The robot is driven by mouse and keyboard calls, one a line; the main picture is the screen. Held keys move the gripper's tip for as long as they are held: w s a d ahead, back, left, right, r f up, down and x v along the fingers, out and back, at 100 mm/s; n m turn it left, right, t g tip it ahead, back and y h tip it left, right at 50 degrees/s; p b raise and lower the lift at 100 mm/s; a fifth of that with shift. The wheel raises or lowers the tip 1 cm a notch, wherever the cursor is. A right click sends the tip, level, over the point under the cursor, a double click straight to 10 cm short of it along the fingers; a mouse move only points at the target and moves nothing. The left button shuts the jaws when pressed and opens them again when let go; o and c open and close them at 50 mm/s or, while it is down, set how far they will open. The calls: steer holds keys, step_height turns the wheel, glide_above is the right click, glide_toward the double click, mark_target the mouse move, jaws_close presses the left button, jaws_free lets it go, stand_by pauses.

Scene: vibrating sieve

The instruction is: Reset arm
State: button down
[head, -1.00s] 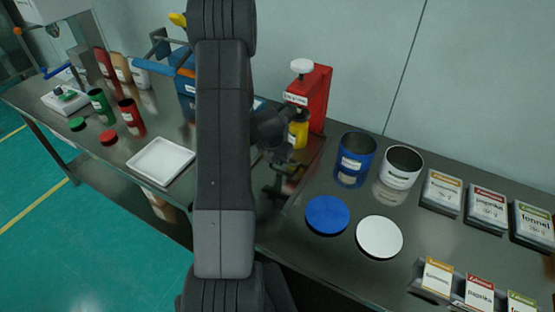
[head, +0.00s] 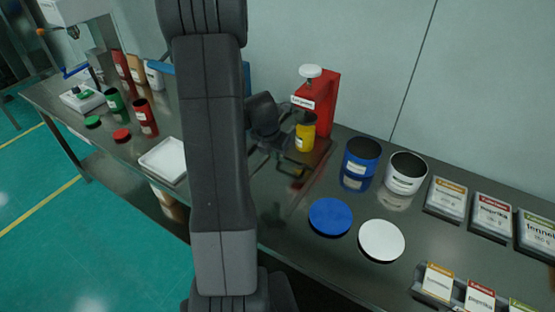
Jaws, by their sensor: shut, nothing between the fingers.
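My gripper (head: 287,160) is low over the metal table, just right of my dark upper arm link, which fills the middle of the head view. Its fingers are dark against the dark table and hard to make out. They look shut with nothing held. The gripper is in front of the red dispenser (head: 326,97) and the yellow container (head: 305,133) under it. I cannot tell whether it touches anything.
A blue can (head: 360,158) and a white can (head: 405,172) stand open to the right, with a blue lid (head: 330,216) and a white lid (head: 381,240) in front. Spice boxes (head: 446,199) are at far right. A white tray (head: 160,158) is partly behind my arm.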

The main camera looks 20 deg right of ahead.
steer(key=shift+a+r, duration=0.15)
steer(key=shift+r, duration=0.35)
steer(key=shift+f, duration=0.1)
